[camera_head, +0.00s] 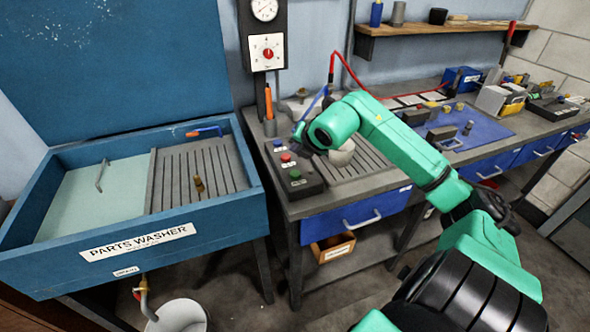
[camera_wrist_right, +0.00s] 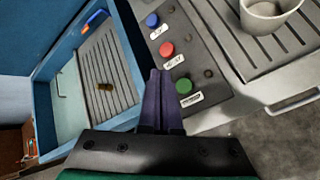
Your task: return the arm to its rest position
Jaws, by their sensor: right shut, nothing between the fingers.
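My right arm, green, reaches in from the lower right in the head view. Its right gripper (camera_head: 303,143) hangs above the button box (camera_head: 293,180) at the workbench's left end. In the wrist view the two dark fingers (camera_wrist_right: 160,98) are together, with nothing between them. They point toward the button box (camera_wrist_right: 178,62), with its blue, red and green buttons, and appear apart from it. My left gripper is not in view.
A blue parts washer (camera_head: 150,255) stands left of the workbench. A pale cup (camera_head: 341,154) on the slatted tray is partly behind my arm; it also shows in the wrist view (camera_wrist_right: 268,14). A shelf (camera_head: 440,30) hangs behind. A bucket (camera_head: 178,316) is on the floor.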

